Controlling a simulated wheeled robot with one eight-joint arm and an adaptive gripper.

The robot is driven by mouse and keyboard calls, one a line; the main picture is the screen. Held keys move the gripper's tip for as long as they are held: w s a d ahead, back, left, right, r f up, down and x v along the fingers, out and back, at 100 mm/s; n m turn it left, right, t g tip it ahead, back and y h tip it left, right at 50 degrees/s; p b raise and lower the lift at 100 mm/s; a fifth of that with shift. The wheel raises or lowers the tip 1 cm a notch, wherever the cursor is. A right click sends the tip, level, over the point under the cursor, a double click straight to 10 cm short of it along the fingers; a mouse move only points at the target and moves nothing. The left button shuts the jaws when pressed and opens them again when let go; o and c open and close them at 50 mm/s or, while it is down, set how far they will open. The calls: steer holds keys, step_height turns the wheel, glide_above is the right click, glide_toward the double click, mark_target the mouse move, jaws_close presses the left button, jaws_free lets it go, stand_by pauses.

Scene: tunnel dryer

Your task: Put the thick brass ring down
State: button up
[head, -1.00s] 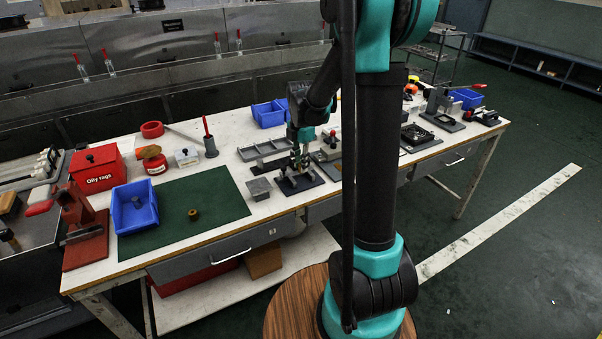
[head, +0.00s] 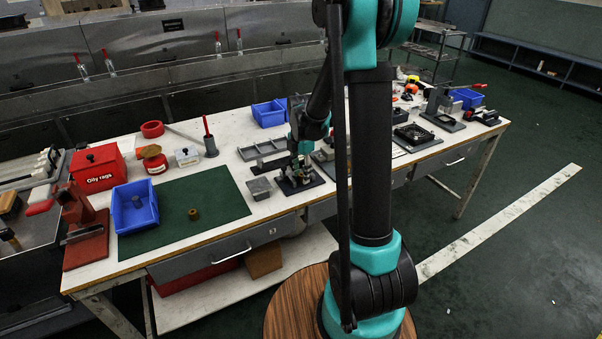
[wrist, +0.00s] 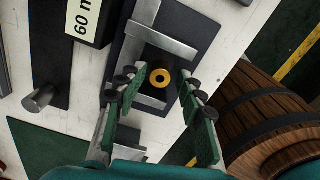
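The thick brass ring (wrist: 160,78) shows in the wrist view as a gold ring with a dark centre. In the head view my gripper (head: 300,170) is low over the dark plate (head: 314,184) at the middle of the bench. The ring is hidden there by my gripper.
A grey block (head: 259,188) stands just left of the plate. Left of that are a green mat (head: 220,196) with a small brown cylinder (head: 193,214) and a blue bin (head: 135,222). A grey divided tray (head: 262,149) lies behind. A wooden barrel (wrist: 262,108) shows beside the bench.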

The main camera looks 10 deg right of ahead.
mark_target(301, 175)
step_height(301, 175, up, 12)
steer(key=s+d+f+m+t, duration=0.2)
steer(key=s+f+m, duration=0.3)
steer(key=s+m, duration=0.6)
steer(key=s+d+f+m+t, duration=0.2)
steer(key=s+f+m, duration=0.3)
steer(key=s+m, duration=0.6)
steer(key=shift+m, duration=0.9)
